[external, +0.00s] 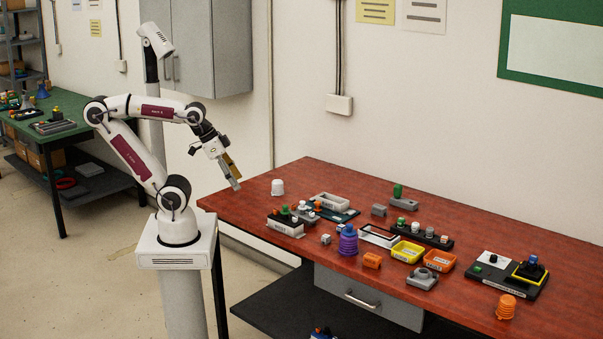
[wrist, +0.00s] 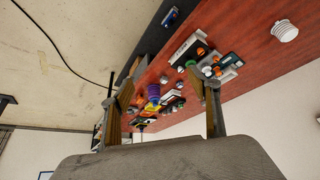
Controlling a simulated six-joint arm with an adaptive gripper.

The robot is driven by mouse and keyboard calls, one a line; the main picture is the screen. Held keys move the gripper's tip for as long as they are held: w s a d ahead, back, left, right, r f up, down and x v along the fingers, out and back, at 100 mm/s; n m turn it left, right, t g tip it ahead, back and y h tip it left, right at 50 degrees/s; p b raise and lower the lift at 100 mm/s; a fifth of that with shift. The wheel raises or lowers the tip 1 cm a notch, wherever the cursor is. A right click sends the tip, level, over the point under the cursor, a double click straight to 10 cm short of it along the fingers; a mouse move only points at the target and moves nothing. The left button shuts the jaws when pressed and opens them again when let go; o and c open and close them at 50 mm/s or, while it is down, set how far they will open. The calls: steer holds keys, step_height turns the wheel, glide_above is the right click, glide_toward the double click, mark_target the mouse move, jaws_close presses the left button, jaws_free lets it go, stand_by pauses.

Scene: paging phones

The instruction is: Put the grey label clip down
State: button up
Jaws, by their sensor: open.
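My gripper (external: 233,176) is raised in the air near the left end of the red table (external: 247,207), apart from everything on it. In the wrist view my gripper (wrist: 161,100) has its two fingers spread wide, with nothing held between them. Several small grey pieces are on the table: a block (external: 379,210) towards the back, a flat piece with a round top (external: 422,278) near the front, and a small cube (external: 326,239) by the purple stack. I cannot tell which of them, if any, is the grey label clip.
A white cup-like piece (external: 277,187) stands at the table's left end. A ribbed purple piece (external: 348,240), yellow tray (external: 408,252), orange tray (external: 439,260) and black board (external: 509,273) crowd the middle and right. Bare red surface lies along the back and right front.

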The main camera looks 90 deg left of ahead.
steer(key=shift+w, duration=0.1)
steer(key=w+d+r+t+h, duration=0.1)
steer(key=w+d+r+t, duration=0.15)
steer(key=w, duration=0.75)
steer(key=w+d+r+t+h, duration=0.1)
steer(key=w+r, duration=0.3)
steer(key=w, duration=0.5)
steer(key=w+a+n+t+y, duration=0.1)
steer(key=w+a+n+t, duration=0.15)
steer(key=w, duration=1.65)
steer(key=n+g+y, duration=0.2)
steer(key=n+y, duration=0.4)
steer(key=y, duration=0.4)
glide_above(377, 207)
step_height(377, 207, down, 21)
steer(key=shift+d+f, duration=0.1)
